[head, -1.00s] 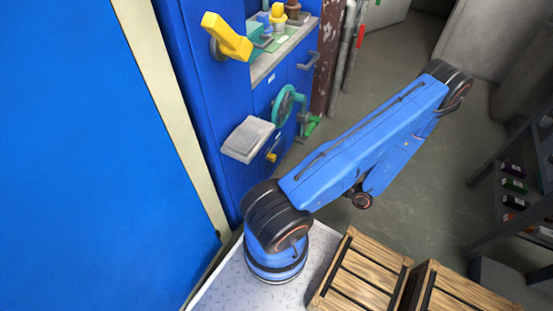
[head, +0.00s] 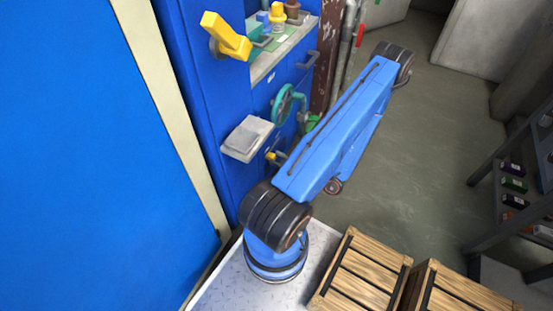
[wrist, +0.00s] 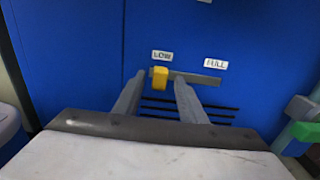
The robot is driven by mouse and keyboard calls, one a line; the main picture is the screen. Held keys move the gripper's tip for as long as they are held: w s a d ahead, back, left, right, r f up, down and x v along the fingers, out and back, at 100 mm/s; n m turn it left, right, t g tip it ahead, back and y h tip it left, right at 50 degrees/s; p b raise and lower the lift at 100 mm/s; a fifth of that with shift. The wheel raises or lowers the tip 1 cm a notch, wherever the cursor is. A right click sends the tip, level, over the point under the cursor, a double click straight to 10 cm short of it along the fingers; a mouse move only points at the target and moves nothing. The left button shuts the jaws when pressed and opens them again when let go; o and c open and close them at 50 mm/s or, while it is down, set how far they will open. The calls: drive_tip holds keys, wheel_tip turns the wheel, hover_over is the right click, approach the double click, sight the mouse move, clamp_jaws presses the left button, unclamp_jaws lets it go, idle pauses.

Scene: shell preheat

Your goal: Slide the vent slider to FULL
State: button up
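The vent slider's yellow knob (wrist: 159,76) shows in the wrist view at the left end of a short grey track on a blue panel, below the LOW label (wrist: 162,56). The FULL label (wrist: 215,64) is above the right part of the track. My gripper (wrist: 159,77) is open, with one fingertip on each side of the knob in the picture. I cannot tell whether the fingers touch it. In the head view a small yellow knob (head: 272,156) shows low on the blue cabinet, partly behind my arm; my gripper is hidden there.
A grey box (head: 247,138) juts out left of the knob, and a green handwheel (head: 283,104) is above it. A yellow lever (head: 227,37) is higher up. Wooden crates (head: 362,270) stand at the bottom, and a shelf (head: 487,195) stands right. The floor between is clear.

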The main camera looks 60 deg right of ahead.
drive_tip(key=shift+w+a, duration=0.1)
drive_tip(key=shift+w, duration=0.7)
drive_tip(key=shift+c, duration=0.4)
clamp_jaws()
drive_tip(key=d, duration=1)
drive_tip(key=shift+w+d, duration=0.25)
drive_tip(key=shift+w, duration=0.15)
drive_tip(key=shift+o, duration=0.4)
unclamp_jaws()
drive_tip(key=s+d, duration=0.1)
drive_tip(key=s, duration=1.6)
drive_tip(key=shift+s+d, duration=0.2)
drive_tip(key=shift+d, duration=0.05)
